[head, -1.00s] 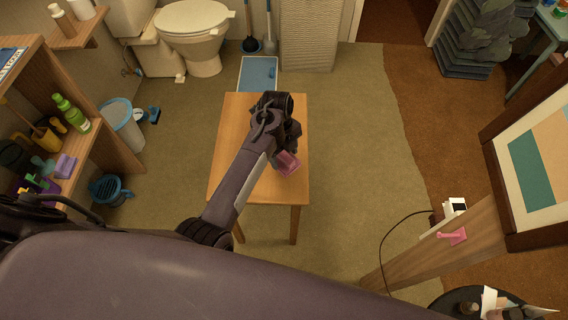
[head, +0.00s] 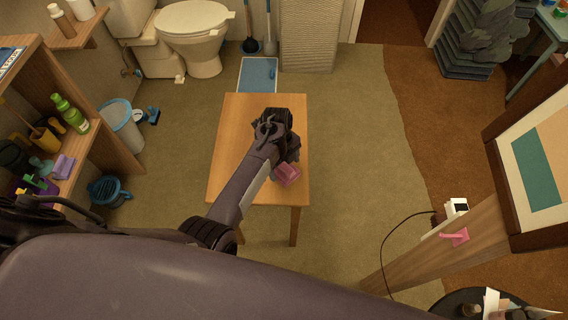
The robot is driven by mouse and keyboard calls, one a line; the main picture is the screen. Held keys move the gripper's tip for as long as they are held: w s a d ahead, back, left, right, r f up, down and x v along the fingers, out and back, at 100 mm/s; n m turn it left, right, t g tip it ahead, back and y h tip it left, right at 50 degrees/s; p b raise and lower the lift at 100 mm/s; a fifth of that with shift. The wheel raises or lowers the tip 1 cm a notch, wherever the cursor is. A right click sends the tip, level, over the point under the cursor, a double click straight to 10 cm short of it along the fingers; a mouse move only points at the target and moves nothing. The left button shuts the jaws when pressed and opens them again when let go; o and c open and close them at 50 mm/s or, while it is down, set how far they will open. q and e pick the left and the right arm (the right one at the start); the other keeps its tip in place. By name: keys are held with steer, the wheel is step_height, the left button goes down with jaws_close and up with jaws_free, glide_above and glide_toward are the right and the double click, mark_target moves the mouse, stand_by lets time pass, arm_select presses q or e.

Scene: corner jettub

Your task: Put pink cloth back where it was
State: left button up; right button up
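The pink cloth (head: 287,175) is a small folded pink piece at the right front part of the wooden table (head: 235,125). It shows just below the head of my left gripper (head: 287,162), at its fingertip end. The wrist and gripper body hide the fingers and part of the cloth, so I cannot see whether the fingers are closed on it. I cannot tell whether the cloth touches the tabletop. My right gripper is not in view.
A wooden shelf (head: 105,150) with bottles and a lilac block (head: 63,167) stands at left. A toilet (head: 195,35) and blue tray (head: 258,74) are behind the table. A pink item (head: 455,237) lies on the right ledge. Floor right of the table is clear.

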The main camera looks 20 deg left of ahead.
arm_select(q)
steer(key=r, duration=0.4)
steer(key=a+r, duration=0.1)
steer(key=r, duration=0.3)
steer(key=r+p, duration=0.1)
steer(key=r, duration=0.3)
steer(key=shift+w+a, duration=0.2)
steer(key=shift+w, duration=0.1)
